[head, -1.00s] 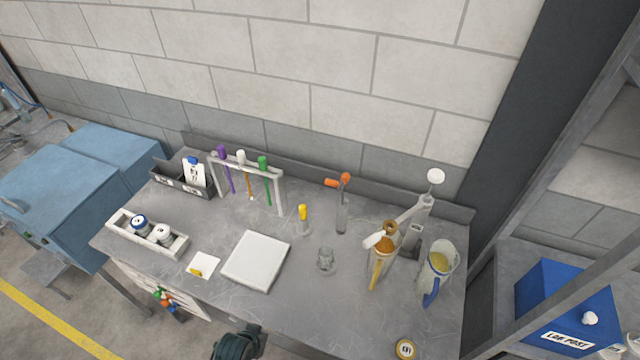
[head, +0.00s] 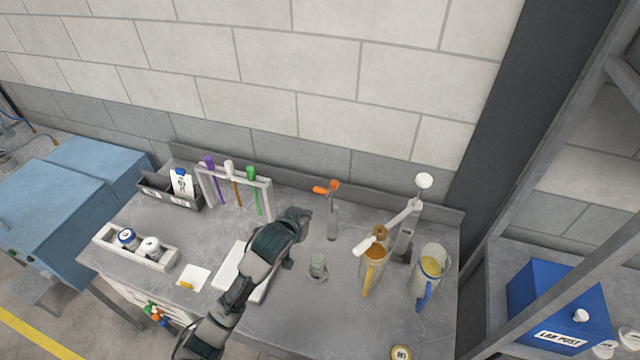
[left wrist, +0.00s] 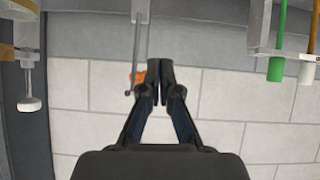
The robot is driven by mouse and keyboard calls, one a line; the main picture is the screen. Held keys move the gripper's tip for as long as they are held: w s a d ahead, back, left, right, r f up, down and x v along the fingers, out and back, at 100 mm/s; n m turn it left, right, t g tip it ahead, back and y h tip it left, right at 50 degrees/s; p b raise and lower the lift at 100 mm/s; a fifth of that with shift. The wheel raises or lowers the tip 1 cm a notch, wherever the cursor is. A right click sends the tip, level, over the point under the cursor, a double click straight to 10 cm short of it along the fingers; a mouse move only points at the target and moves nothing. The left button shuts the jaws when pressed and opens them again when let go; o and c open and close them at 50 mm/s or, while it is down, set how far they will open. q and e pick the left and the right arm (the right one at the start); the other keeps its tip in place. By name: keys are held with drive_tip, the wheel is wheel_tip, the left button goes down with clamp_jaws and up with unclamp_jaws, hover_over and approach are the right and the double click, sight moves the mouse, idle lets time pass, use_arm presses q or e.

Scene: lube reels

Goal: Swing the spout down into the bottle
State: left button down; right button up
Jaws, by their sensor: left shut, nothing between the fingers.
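A grey stand (head: 402,244) at the right of the bench carries a slanted grey arm with a white rounded end (head: 364,246), which looks like the spout. This end is by the brown top of an amber-filled glass vessel (head: 372,272). A small clear glass bottle (head: 318,267) stands to its left; I cannot tell which vessel is the task's bottle. My left gripper (head: 301,215) is shut and empty above the bench, left of a grey post with an orange handle (head: 332,187). In the left wrist view, its closed fingers (left wrist: 161,80) appear beside the orange part (left wrist: 138,78). My right gripper is out of view.
A jug of yellow liquid (head: 430,273) stands right of the stand. A tube rack (head: 235,180) with coloured-cap tubes, a white pad (head: 229,275) and a cap tray (head: 137,250) are to the left.

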use_arm(q)
drive_tip(key=t, duration=0.2)
approach(321, 188)
wheel_tip(321, 188, up, 5)
drive_tip(key=w, duration=0.3)
drive_tip(key=shift+d+f, duration=0.15)
drive_tip(key=shift+d, duration=0.2)
drive_tip(key=w+f+p, duration=0.1)
drive_tip(key=w+f, duration=0.1)
drive_tip(key=w+d+f+p, duration=0.1)
drive_tip(key=w+f, duration=0.1)
drive_tip(key=w+d+f+p, duration=0.1)
drive_tip(key=w+f, duration=0.1)
drive_tip(key=shift+w+d+f, duration=0.15)
drive_tip(key=shift+w+f, duration=0.05)
drive_tip(key=shift+f, duration=0.05)
drive_tip(key=shift+s+a+f, duration=0.25)
drive_tip(key=shift+s+f, duration=0.15)
drive_tip(key=shift+s, duration=0.05)
drive_tip(key=shift+f, duration=0.1)
